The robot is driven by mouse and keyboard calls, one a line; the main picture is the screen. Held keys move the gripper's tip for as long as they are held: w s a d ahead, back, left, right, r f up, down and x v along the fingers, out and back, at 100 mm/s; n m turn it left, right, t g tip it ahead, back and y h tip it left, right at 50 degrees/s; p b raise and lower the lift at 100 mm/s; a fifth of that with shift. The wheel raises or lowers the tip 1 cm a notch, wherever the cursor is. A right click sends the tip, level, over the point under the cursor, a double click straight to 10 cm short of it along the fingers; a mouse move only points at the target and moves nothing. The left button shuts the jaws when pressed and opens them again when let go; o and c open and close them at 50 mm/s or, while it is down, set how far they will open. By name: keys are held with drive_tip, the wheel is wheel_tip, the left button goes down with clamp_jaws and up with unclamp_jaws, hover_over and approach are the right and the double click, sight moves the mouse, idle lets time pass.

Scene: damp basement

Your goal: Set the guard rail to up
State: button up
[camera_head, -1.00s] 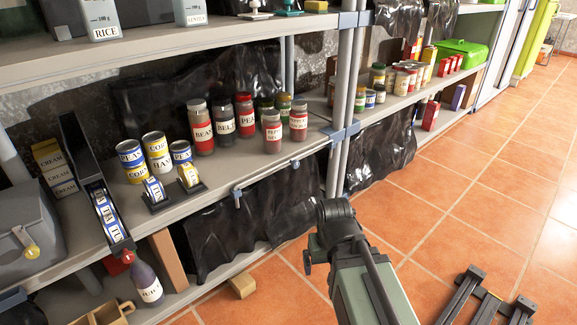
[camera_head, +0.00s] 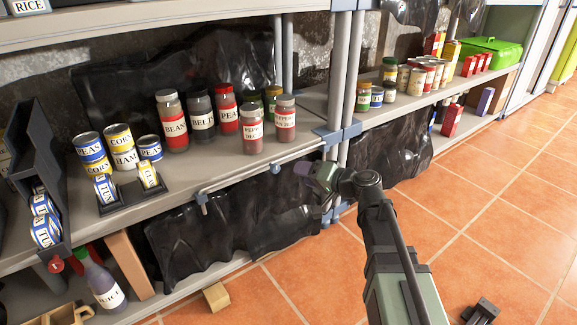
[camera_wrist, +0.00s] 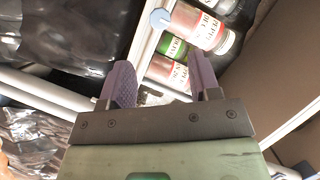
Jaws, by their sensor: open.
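The guard rail (camera_head: 240,181) is a thin grey bar along the front edge of the middle shelf, below the jars. It lies low, about level with the shelf edge, with a blue end piece at its left and a round blue knob (camera_head: 275,168) along it. My gripper (camera_head: 312,180) is in front of the rail's right part, beside the shelf post. In the wrist view, its purple fingers (camera_wrist: 162,82) are apart with nothing held between them. A blue round piece (camera_wrist: 160,18) shows beyond them on a pale bar. I cannot tell whether the fingers touch the rail.
Jars (camera_head: 228,112) and cans (camera_head: 122,148) stand on the shelf (camera_head: 185,190) behind the rail. A grey post (camera_head: 347,85) rises close to my gripper. Black plastic sheeting (camera_head: 235,225) hangs below. The tiled floor (camera_head: 480,220) at the right is mostly clear.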

sight(277, 168)
drive_tip(key=b+x, duration=0.2)
drive_tip(key=x, duration=0.9)
drive_tip(key=shift+s, duration=0.2)
drive_tip(key=shift+c, duration=0.5)
clamp_jaws()
